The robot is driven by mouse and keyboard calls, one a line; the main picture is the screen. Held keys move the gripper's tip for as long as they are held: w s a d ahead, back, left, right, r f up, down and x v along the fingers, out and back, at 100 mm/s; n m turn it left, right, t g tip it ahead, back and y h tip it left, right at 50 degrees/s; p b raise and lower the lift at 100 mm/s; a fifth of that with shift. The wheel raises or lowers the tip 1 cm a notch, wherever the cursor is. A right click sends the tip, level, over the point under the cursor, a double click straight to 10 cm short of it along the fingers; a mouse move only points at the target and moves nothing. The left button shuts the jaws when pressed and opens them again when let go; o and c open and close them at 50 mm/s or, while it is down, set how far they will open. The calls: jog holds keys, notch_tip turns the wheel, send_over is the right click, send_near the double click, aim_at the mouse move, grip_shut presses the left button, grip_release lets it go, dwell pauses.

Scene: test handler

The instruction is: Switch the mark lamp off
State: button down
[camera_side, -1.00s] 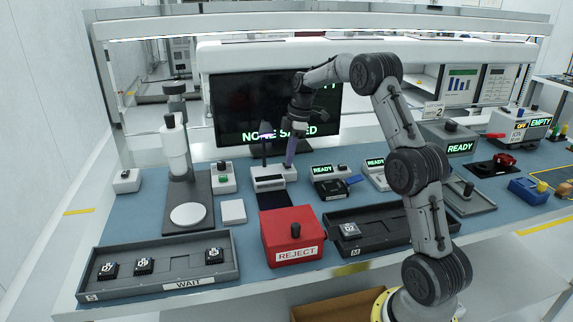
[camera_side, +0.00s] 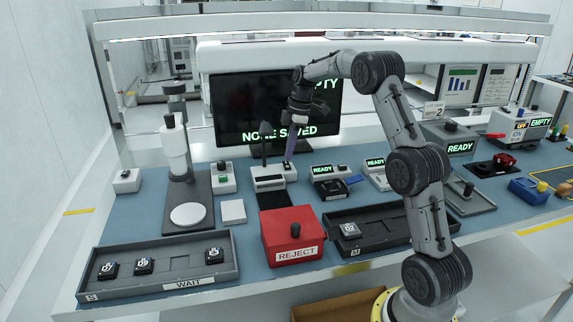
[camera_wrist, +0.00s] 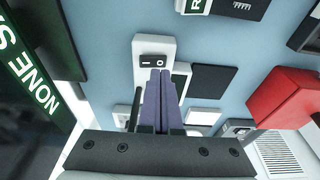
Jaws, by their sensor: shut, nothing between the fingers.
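A white unit with a dark upright post (camera_side: 264,150) stands on the blue bench in front of the monitor, and I take it to be the mark lamp. A white block with a black rocker switch (camera_wrist: 153,61), marked with a line and a circle, shows in the wrist view. My gripper (camera_side: 288,160) points down over the right end of that unit. In the wrist view the purple fingers (camera_wrist: 159,74) are together and empty, with their tips at the near edge of the rocker. I cannot tell whether they touch it. The lamp's light is not clear.
The monitor (camera_side: 232,105) reads NONE SAVED close behind. The red REJECT box (camera_side: 275,245) stands in front. A column with a round white plate (camera_side: 188,215) is to the left, and a READY unit (camera_side: 322,170) is to the right.

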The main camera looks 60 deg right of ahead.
aim_at(289, 167)
jog(key=shift+r, duration=2.2)
jog(key=s+a+r+m, duration=0.1)
jog(key=s+a+r, duration=0.2)
jog(key=a, duration=0.3)
jog(key=s+a+r+m+t+h, duration=0.1)
jog(key=s+a+r+m, duration=0.15)
jog(key=s+a, duration=0.2)
jog(key=s+a+r, duration=0.2)
jog(key=a+r, duration=0.1)
jog(key=a, duration=0.3)
jog(key=s+a+f+m+t, duration=0.1)
jog(key=s+a+f, duration=0.1)
jog(key=s, duration=0.4)
jog(key=s+a+f+m+t, duration=0.1)
jog(key=s+a+m, duration=0.1)
jog(key=s+a, duration=0.2)
jog(key=s+a+f+m+t, duration=0.1)
jog(key=s+a, duration=0.3)
jog(key=s, duration=0.5)
jog(key=shift+f+m+h, duration=0.3)
jog(key=shift+f+m, duration=0.45)
jog(key=shift+f, duration=0.1)
jog(key=shift+a, duration=0.1)
